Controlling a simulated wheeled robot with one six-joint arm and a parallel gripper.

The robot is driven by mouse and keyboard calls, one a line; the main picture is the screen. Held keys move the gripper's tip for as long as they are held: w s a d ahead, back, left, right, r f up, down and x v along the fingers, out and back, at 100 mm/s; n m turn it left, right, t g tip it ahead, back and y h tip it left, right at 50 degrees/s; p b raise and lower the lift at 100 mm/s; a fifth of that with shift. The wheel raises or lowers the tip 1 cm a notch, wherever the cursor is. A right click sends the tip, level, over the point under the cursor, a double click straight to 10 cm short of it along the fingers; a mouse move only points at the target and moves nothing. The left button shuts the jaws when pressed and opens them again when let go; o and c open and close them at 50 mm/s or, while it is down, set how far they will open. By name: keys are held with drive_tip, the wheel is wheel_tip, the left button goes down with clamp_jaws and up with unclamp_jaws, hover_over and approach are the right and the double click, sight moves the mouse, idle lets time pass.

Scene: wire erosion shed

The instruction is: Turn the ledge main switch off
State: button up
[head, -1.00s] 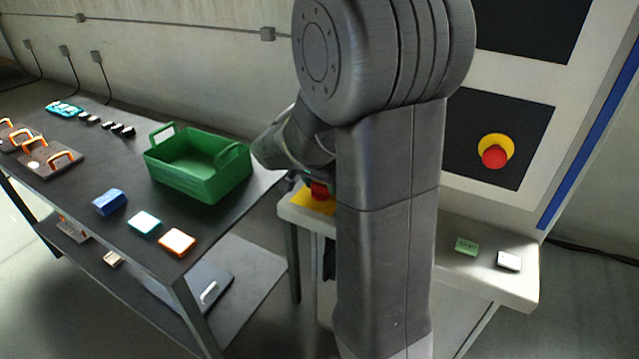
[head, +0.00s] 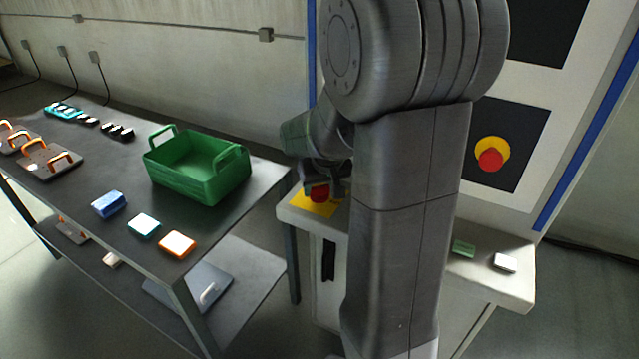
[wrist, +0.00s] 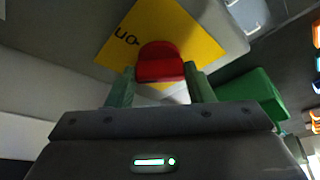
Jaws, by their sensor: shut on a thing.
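The ledge main switch has a red handle (head: 319,194) on a yellow plate (head: 312,207), at the left end of the pale ledge. In the wrist view the red handle (wrist: 160,62) sits between the two greenish fingers of my gripper (wrist: 160,85), and the yellow plate (wrist: 195,35) lies behind it. Dark lettering that seems to read "ON" shows on the plate beside the handle. My gripper is shut on the red handle. In the head view my arm partly hides the gripper (head: 322,182) and the ledge behind it.
A red emergency button (head: 490,160) is on the cabinet panel. A green block (head: 463,249) and a white block (head: 505,262) lie on the ledge's right part.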

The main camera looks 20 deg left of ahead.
drive_tip(key=n+g+y+b, duration=0.1)
drive_tip(key=n, duration=0.3)
drive_tip(key=shift+w+b, duration=0.2)
drive_tip(key=shift+b, duration=0.15)
drive_tip(key=shift+c, duration=0.2)
drive_tip(key=shift+n+g+b, duration=1)
drive_tip(key=shift+n+b, duration=0.1)
drive_tip(key=shift+n, duration=1)
drive_tip(key=shift+o, duration=0.2)
drive_tip(key=o, duration=1)
drive_tip(key=shift+c, duration=0.2)
drive_tip(key=v, duration=1.4)
drive_tip(key=shift+d, duration=0.2)
drive_tip(key=shift+w+f, duration=0.1)
drive_tip(key=shift+f, duration=0.15)
